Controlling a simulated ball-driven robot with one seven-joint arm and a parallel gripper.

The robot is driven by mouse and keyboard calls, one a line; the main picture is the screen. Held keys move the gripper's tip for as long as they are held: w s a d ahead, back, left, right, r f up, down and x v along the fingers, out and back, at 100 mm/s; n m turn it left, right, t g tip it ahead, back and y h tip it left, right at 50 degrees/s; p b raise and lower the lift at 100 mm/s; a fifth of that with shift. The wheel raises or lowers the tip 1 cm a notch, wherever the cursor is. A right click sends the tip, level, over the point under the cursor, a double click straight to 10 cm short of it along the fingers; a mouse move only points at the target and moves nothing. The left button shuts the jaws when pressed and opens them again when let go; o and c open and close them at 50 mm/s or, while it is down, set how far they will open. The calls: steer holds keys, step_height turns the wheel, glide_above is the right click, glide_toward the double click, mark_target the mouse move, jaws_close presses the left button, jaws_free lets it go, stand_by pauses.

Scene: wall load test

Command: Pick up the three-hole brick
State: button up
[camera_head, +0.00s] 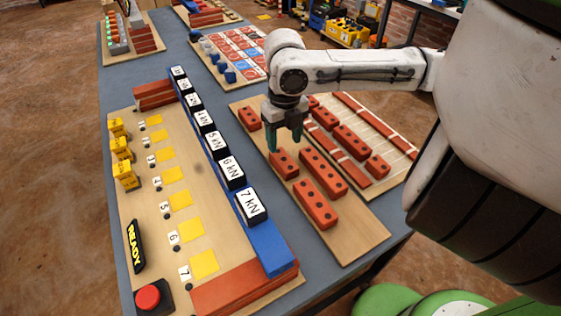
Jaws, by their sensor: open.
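Red bricks with dark holes lie on a wooden board right of the load wall. The nearest brick (316,204) looks like the three-hole one, though its holes are small to count. A longer brick (323,172) lies just beyond it, and a short brick (285,163) lies to its upper left. My gripper (285,143) points down with its greenish fingers apart and nothing visible between them. It is over the board, close to the short brick and farther back than the nearest brick. My gripper and arm hide part of the board behind them.
Left of the board runs a blue beam with black-and-white kN weight blocks (251,204). More bricks (350,142) lie at right. The board's near end (355,238) is clear.

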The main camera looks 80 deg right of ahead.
mark_target(284, 158)
steer(key=shift+d+f+b, duration=0.1)
steer(key=shift+f+b, duration=0.2)
steer(key=shift+f, duration=3.7)
steer(key=shift+c, duration=0.3)
steer(key=c, duration=0.9)
steer(key=shift+r, duration=0.1)
